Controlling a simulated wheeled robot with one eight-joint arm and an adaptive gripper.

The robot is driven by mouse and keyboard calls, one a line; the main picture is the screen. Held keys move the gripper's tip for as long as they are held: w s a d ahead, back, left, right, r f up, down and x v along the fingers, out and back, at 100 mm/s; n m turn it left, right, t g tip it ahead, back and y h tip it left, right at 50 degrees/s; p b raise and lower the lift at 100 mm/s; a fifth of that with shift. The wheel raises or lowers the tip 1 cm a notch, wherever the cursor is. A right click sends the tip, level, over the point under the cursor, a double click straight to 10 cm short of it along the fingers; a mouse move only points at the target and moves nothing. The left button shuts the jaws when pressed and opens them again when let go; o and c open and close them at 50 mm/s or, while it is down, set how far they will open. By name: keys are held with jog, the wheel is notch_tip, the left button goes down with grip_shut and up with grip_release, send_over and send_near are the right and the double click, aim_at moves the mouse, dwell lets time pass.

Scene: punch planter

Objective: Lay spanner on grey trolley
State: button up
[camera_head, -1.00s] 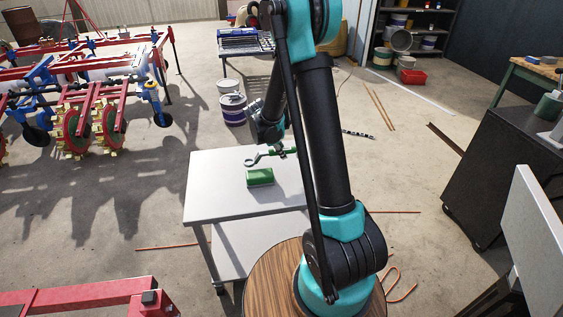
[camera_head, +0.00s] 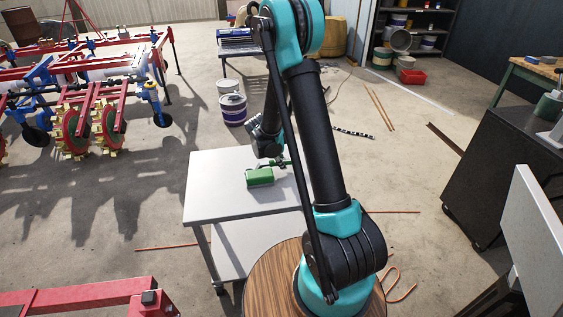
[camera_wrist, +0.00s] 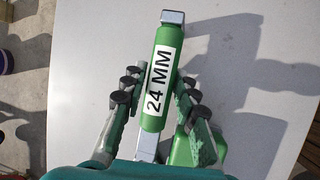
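The spanner has a green handle with a white "24 MM" label (camera_wrist: 157,75) and bare metal at both ends. In the head view the gripper is mostly hidden behind my arm. The spanner's lower end is hidden in the wrist view. Whether the spanner touches the trolley top is unclear.
A green box (camera_head: 260,178) stands on the trolley right beside the spanner; it shows partly in the wrist view (camera_wrist: 185,150). The trolley's left and front top is clear. Paint buckets (camera_head: 232,108) stand behind it on the floor.

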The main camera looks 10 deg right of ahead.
jog(key=shift+o, duration=1)
jog(key=v, duration=1.2)
jog(key=s+d+m+y, duration=0.2)
jog(key=s+m, duration=0.6)
jog(key=s, duration=0.5)
jog(key=s+d+r+m+t+y, duration=0.1)
jog(key=s+d+m+y, duration=0.1)
jog(key=s+m, duration=0.7)
jog(key=s+d, duration=0.1)
jog(key=s, duration=0.3)
jog(key=shift+d+r+y, duration=0.15)
jog(key=shift+d+y, duration=0.15)
jog(key=shift+d, duration=0.1)
